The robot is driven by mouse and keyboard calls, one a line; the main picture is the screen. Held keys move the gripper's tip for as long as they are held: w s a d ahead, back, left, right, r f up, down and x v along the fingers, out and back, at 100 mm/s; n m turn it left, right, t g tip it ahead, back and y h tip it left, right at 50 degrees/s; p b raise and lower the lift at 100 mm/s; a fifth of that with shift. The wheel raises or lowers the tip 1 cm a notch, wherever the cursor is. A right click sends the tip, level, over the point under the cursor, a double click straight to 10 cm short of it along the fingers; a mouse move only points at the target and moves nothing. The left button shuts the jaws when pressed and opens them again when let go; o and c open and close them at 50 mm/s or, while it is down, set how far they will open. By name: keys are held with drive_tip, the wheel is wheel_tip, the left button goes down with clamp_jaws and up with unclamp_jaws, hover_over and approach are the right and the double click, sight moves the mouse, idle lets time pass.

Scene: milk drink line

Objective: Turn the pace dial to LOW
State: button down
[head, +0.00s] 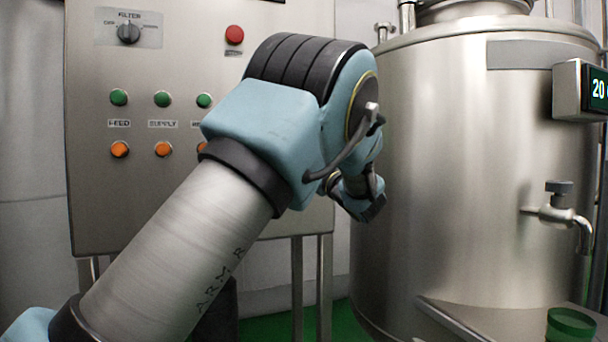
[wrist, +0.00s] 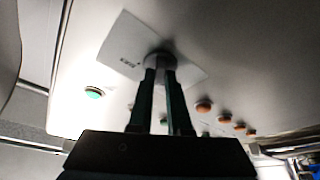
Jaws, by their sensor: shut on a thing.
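In the wrist view, a round dark dial (wrist: 158,56) stands on a pale label plate (wrist: 122,42) on the panel. My gripper (wrist: 161,70) is shut on this dial, with one finger on each side of it. The print on the plate is too small and blurred to read, so the dial's name and setting cannot be told. In the head view, my own arm covers this part of the panel. The dial and the fingertips are hidden there.
The steel control panel (head: 97,201) carries a FILTER dial (head: 129,33), a red button (head: 234,35), and rows of green (head: 162,99) and orange (head: 162,149) buttons. A large steel tank (head: 450,170) with a tap (head: 553,214) stands close on the right.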

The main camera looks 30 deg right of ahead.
drive_tip(key=shift+n+y+b, duration=0.4)
drive_tip(key=shift+n+b, duration=0.05)
drive_tip(key=shift+n, duration=0.75)
drive_tip(key=shift+g, duration=0.4)
drive_tip(key=c, duration=0.9)
unclamp_jaws()
drive_tip(key=shift+o, duration=0.2)
drive_tip(key=b+v, duration=0.1)
drive_tip(key=v, duration=0.9)
drive_tip(key=shift+s+f, duration=0.15)
drive_tip(key=shift+s, duration=0.2)
drive_tip(key=shift+d, duration=0.15)
